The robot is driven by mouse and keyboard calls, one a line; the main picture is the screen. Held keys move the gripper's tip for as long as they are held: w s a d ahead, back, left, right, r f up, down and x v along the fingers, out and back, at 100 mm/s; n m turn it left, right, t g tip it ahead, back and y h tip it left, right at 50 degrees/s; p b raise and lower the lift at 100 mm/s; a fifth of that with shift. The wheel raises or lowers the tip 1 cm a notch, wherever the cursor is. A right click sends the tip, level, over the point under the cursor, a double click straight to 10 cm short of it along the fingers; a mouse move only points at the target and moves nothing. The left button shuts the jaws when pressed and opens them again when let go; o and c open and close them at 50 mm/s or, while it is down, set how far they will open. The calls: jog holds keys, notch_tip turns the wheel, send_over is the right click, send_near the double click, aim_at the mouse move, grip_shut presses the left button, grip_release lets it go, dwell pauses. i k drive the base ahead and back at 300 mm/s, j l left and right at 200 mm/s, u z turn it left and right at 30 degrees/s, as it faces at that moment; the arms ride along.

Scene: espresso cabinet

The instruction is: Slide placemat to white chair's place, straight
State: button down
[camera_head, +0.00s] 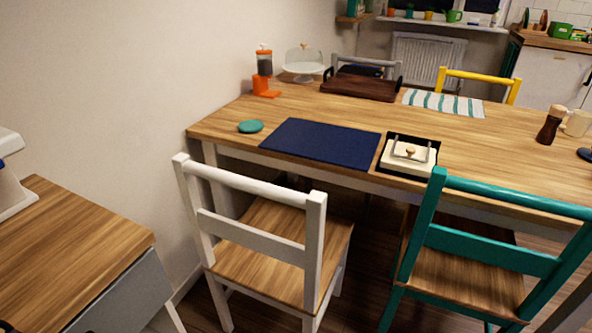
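A navy blue placemat (322,143) lies flat near the table's near edge, its near side roughly parallel to that edge. The white chair (255,207) stands at the near left side of the table, its backrest toward me. The mat lies beyond the chair and reaches farther right than its backrest. A second placemat, striped white and teal (444,103), lies at the far side in front of the yellow chair (478,78). My gripper is not in view.
A black tray with a cream lidded dish (409,157) sits close to the mat's right side. Bare table (335,108) shows beyond the mat. A teal chair (480,255) stands at right, a wooden-topped cabinet (75,255) at left.

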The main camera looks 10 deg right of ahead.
aim_at(353, 149)
jog(key=i+l, duration=0.2)
jog(key=i, duration=0.25)
jog(key=i+l, duration=0.2)
jog(key=i, duration=0.25)
jog(key=i+j, duration=0.25)
jog(key=j, duration=0.1)
